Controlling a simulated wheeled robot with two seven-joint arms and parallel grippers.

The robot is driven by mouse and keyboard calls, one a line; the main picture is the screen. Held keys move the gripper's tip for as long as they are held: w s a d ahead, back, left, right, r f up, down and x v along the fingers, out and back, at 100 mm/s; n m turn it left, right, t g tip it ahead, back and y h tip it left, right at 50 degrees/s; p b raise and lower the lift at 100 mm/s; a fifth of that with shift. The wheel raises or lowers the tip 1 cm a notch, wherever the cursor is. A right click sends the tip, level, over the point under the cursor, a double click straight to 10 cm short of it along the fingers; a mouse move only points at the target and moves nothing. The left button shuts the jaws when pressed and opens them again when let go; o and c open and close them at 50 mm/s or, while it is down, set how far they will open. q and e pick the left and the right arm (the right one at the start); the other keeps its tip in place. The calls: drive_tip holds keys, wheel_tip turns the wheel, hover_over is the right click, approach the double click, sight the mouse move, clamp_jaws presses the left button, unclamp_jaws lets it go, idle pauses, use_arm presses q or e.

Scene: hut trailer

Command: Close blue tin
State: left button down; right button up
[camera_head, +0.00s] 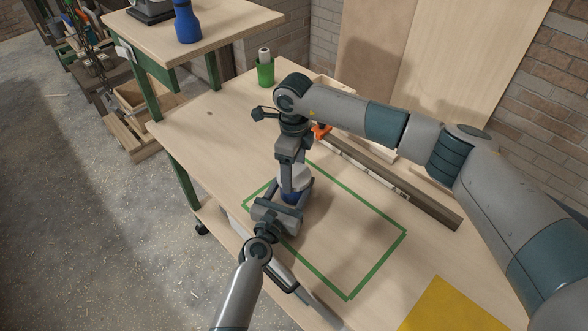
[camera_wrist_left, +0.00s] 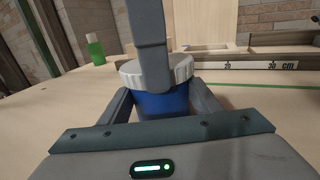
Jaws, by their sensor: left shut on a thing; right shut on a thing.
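The blue tin (camera_head: 291,197) stands upright on the workbench, near the left corner of a green outline. A white ridged lid (camera_wrist_left: 183,69) sits on top of its blue body (camera_wrist_left: 160,103) in the left wrist view. I cannot tell how tightly the lid is seated. My left gripper (camera_wrist_left: 162,108) is shut on the tin's body, with one finger on each side. My right gripper (camera_head: 294,183) points down from above and is shut on the lid. Its near finger hides the lid's middle in the left wrist view. The grippers hide much of the tin in the head view.
A long rail (camera_head: 405,188) and an orange tool (camera_head: 321,131) lie along the right side. A yellow sheet (camera_head: 452,308) is at the front right. The outlined area right of the tin is clear.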

drive_tip(key=o, duration=1.2)
drive_tip(key=shift+c, duration=0.2)
drive_tip(key=shift+r, duration=0.15)
drive_tip(key=shift+r, duration=2.15)
drive_tip(key=shift+r+n, duration=1.75)
drive_tip(key=shift+n, duration=0.25)
drive_tip(key=shift+f, duration=0.2)
drive_tip(key=shift+f, duration=3.85)
